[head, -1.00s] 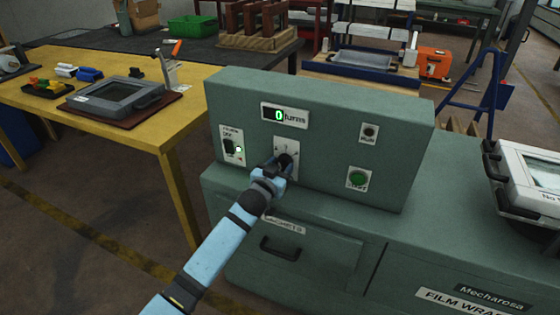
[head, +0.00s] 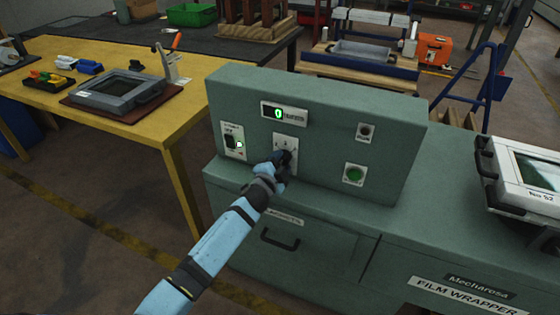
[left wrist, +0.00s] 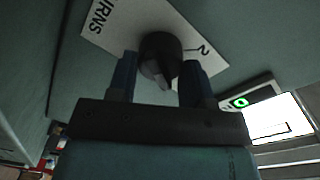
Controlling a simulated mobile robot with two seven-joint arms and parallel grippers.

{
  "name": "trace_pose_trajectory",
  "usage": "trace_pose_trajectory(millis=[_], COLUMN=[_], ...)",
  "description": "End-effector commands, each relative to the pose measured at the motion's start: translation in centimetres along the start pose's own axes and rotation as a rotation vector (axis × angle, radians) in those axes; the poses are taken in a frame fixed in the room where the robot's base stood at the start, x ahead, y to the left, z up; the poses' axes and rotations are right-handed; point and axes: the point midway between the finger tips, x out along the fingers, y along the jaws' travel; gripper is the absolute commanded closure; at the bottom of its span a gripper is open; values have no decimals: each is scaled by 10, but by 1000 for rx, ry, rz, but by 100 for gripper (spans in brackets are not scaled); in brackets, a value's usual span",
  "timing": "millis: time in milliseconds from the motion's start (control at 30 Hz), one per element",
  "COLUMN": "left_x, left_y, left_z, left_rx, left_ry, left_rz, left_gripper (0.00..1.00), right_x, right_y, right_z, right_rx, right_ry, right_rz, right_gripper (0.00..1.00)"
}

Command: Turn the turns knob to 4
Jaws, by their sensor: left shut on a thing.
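The turns knob (left wrist: 161,58) is a round black knob with a pointer, on a white plate lettered "URNS" (left wrist: 115,22), and a 2 shows on the plate in the left wrist view. In the head view, the plate (head: 285,142) sits on the green control box below a display (head: 284,112) that reads 0. My left gripper (head: 285,159) is at the knob and hides most of it. In the left wrist view, its two fingers (left wrist: 160,75) stand on either side of the knob, shut on it. My right gripper is not in view.
A lit switch (head: 234,141) is left of the knob. A green button (head: 354,174) and a small dark knob (head: 365,132) are to the right. The box stands on the film wrapper cabinet (head: 440,240). A yellow table (head: 150,125) is at left.

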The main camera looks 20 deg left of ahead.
Motion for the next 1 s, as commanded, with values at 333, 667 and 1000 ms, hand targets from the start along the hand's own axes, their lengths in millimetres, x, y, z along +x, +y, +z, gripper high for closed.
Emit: trace_pose_trajectory(millis=[333,667,1000], left_x=[0,0,0], left_y=[0,1,1], left_z=[-1,-1,-1], left_rx=[220,302,309], left_ry=[-8,-11,-12], left_rz=[-2,-3,-3], left_gripper=[78,78,78], right_x=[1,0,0], right_y=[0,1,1], right_z=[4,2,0], right_rx=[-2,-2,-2], right_ry=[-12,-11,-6], right_rz=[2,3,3], right_gripper=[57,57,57])
